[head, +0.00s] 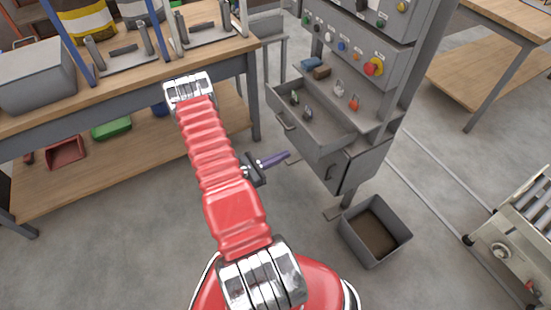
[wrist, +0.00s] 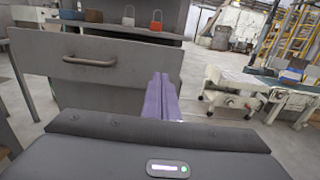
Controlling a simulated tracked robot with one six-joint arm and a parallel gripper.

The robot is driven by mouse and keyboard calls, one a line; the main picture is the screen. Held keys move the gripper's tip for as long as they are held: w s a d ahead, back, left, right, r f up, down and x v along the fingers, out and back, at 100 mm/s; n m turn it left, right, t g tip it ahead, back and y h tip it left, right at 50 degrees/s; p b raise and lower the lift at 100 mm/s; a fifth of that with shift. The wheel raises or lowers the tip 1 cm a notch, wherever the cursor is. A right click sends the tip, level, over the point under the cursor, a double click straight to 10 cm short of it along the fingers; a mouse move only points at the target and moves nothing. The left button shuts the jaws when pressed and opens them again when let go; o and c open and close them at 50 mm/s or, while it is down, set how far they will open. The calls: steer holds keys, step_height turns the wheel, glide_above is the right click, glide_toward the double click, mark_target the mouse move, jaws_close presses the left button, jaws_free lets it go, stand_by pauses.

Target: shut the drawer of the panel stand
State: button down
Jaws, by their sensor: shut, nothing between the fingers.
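The panel stand (head: 350,60) is a grey cabinet with buttons and knobs at the upper middle of the head view. Its drawer (head: 318,133) is pulled out and holds several small things. The drawer's grey front (wrist: 75,68) with its bar handle (wrist: 89,61) fills the left of the wrist view. My gripper (head: 287,155) has purple fingers, shut and empty, a little in front of the drawer front and below its handle in the head view. In the wrist view the fingers (wrist: 160,97) point toward the right part of the drawer front. I cannot tell whether they touch it.
Padlocks, one orange (wrist: 156,22), show above the drawer front. A grey open bin (head: 375,232) stands on the floor below the stand. A workbench (head: 130,75) is on the left and a roller conveyor (head: 515,225) on the right.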

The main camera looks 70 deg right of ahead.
mark_target(310, 143)
steer(key=x, duration=0.9)
steer(key=shift+s, duration=0.1)
steer(key=shift+d, duration=0.25)
